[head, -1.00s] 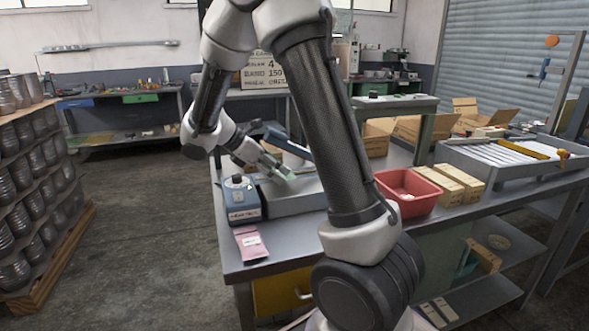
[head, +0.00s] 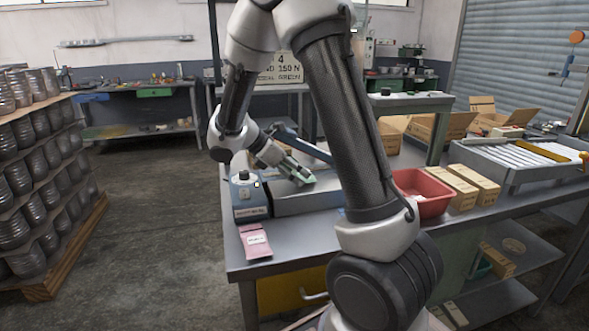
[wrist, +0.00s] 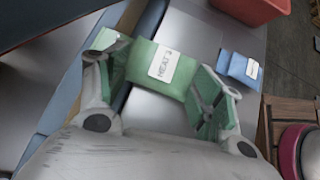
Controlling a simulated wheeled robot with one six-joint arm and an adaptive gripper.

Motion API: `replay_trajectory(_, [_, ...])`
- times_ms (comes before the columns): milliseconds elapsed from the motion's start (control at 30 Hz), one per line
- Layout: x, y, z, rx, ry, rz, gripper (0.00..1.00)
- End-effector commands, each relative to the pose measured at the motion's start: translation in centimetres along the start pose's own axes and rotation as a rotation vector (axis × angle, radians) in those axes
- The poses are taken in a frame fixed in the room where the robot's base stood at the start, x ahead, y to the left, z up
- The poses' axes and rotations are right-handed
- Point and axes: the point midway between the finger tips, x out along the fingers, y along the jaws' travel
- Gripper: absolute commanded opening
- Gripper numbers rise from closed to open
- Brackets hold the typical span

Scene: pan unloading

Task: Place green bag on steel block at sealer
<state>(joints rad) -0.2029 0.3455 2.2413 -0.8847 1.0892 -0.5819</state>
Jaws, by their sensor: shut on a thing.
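My gripper (wrist: 152,72) is shut on the green bag (wrist: 172,68), which has a white label and sits between the two green-padded fingers. In the head view my gripper (head: 303,177) is low over the grey steel block (head: 290,203) beside the blue sealer (head: 249,196). Whether the bag touches the block I cannot tell. The sealer's blue bar (head: 306,148) runs behind the gripper; it also crosses the left of the wrist view (wrist: 70,110).
A pink bag (head: 256,242) lies at the table's front left. A blue bag (wrist: 240,68) lies on grey metal right of the green bag. A red bin (head: 425,190) and tan boxes (head: 472,183) stand to the right. Free table (head: 300,245) lies in front of the block.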

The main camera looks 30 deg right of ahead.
Motion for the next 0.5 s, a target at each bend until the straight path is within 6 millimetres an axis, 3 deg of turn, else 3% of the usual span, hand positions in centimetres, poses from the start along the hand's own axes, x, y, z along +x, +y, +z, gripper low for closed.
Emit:
replay_trajectory(33, [0.06, -0.01, -0.04, 0.000, 0.000, 0.000, 0.70])
replay_trajectory(133, [0.03, -0.01, -0.02, 0.000, 0.000, 0.000, 0.88])
replay_trajectory(500, [-0.10, 0.02, 0.10, 0.001, 0.000, 0.001, 0.88])
